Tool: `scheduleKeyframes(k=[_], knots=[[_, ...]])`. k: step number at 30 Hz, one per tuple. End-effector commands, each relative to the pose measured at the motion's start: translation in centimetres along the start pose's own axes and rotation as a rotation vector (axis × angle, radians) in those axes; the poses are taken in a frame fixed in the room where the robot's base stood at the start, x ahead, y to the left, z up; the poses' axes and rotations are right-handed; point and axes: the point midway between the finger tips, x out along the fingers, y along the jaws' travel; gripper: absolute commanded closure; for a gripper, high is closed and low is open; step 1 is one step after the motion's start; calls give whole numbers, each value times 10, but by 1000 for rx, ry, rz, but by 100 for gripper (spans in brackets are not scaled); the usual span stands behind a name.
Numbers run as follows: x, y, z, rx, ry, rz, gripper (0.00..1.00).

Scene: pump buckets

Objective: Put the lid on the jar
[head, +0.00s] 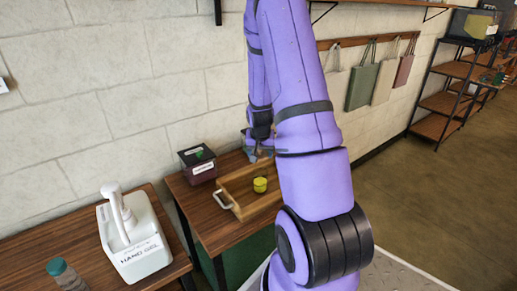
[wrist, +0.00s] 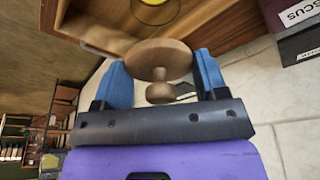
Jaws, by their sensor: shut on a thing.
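A round wooden lid (wrist: 158,57) with a knob is between the blue fingers of my gripper (wrist: 160,64) in the wrist view. My gripper is shut on it. The jar (head: 260,185), small with yellow contents, stands in the wooden tray (head: 234,205) in the head view. Its rim also shows at the top edge of the wrist view (wrist: 154,14), apart from the lid. In the head view my gripper (head: 259,151) is by the wall, behind and above the jar, and the lid is too small there to make out clearly.
A dark labelled box (head: 198,168) stands left of the tray, near its white handle (head: 223,200). A white hand gel dispenser (head: 133,240) and a green-capped bottle (head: 66,275) are on the left table. The stone wall is close behind the tray.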

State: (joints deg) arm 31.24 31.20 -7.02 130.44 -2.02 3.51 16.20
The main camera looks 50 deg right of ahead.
Motion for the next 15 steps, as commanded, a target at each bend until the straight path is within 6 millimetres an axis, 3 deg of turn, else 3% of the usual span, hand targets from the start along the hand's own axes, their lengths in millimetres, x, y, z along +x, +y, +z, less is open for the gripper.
scheduleKeyframes(k=[15], knots=[[40, 0, 11, 0, -1, 0, 56]])
